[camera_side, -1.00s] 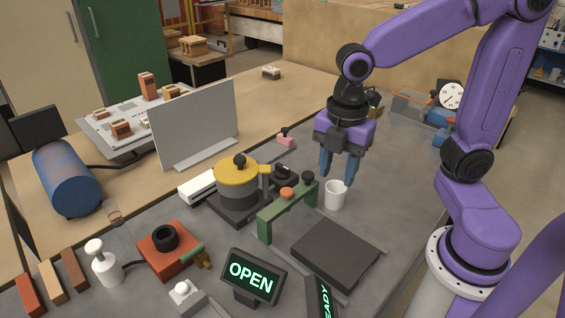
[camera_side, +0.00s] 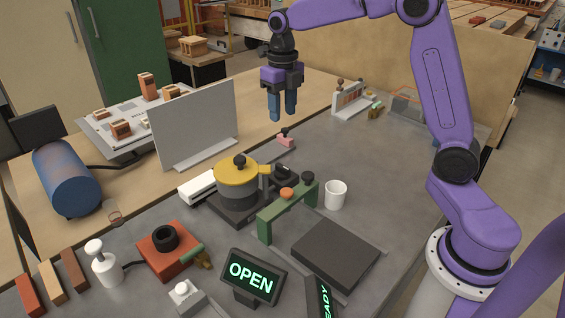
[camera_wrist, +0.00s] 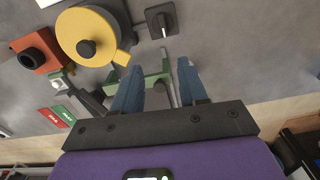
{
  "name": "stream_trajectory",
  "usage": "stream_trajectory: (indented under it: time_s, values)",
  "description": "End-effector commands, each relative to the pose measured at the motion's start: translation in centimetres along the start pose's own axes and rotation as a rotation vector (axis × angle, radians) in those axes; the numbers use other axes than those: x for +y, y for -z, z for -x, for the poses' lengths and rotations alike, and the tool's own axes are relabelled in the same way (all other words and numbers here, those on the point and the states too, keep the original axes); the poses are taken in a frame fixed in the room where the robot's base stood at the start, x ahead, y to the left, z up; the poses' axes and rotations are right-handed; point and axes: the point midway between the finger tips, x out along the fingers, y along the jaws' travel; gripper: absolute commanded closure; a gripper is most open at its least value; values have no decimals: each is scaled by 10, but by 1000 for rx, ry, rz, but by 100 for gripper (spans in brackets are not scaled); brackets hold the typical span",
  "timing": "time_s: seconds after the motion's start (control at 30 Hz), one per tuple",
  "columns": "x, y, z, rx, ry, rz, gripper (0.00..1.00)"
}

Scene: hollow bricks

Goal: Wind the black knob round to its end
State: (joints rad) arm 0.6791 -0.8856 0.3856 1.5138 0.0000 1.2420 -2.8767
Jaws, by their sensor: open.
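A black knob (camera_side: 239,160) stands on the yellow lid (camera_side: 232,174) of a grey pot. It also shows in the wrist view (camera_wrist: 86,48). A second black knob (camera_side: 284,171) sits low on a dark square base behind the green bridge; the wrist view shows it (camera_wrist: 159,19) with a pale pointer. I cannot tell which of the two the task means. My gripper (camera_side: 282,117) is open, empty and pointing down, raised beyond the pot and touching neither knob. Its two blue fingers (camera_wrist: 160,67) are apart in the wrist view.
A green bridge (camera_side: 270,218) with an orange button stands in front of the pot. A white cup (camera_side: 336,194), a dark slab (camera_side: 336,252) and a lit OPEN sign (camera_side: 250,277) are nearby. A grey upright panel (camera_side: 195,122) stands left of my gripper.

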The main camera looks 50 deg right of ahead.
Motion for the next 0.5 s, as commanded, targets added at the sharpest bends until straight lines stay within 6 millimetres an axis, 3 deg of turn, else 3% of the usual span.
stream_trajectory:
  time_s: [0.27, 0.5]
  values:
    - [-8, -8, -10, 3, 1, 61, 57]
    - [-8, -7, -49, 6, 1, 58, 57]
